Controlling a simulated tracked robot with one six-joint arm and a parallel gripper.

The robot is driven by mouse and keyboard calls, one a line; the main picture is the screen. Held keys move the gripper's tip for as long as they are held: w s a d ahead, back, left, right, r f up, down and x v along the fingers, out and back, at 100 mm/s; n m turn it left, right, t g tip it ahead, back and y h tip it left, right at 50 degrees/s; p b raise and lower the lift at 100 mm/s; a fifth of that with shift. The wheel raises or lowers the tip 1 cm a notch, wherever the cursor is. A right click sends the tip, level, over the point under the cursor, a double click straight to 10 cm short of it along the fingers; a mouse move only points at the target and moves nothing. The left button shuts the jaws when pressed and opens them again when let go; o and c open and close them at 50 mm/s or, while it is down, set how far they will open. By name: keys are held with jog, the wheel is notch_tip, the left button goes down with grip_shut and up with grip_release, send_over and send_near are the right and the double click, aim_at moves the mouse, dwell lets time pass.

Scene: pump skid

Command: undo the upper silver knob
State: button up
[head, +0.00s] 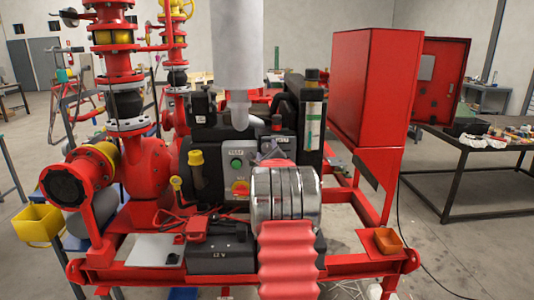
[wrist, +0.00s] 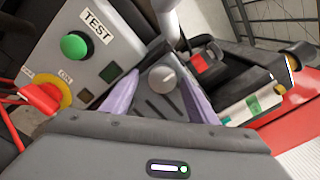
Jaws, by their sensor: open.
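A round silver knob (wrist: 162,80) sits on a grey panel face with dark slots below it in the wrist view. My gripper (wrist: 160,90) has its two pale purple fingers apart, one on each side of the knob. The fingers look clear of the knob, but depth is hard to judge. I see only one silver knob in the wrist view; a lower one does not show. In the head view my gripper (head: 270,150) is at the grey control panel, with most of it hidden and the knob too small to make out.
A dark housing with a green-marked gauge (wrist: 252,104) stands close on the right. A large red cabinet (head: 360,90) rises farther right.

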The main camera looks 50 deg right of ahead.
jog(key=shift+s+a+r, duration=0.1)
jog(key=shift+s+a, duration=0.4)
jog(key=v, duration=1.2)
jog(key=shift+a, duration=0.15)
jog(key=shift+s, duration=0.1)
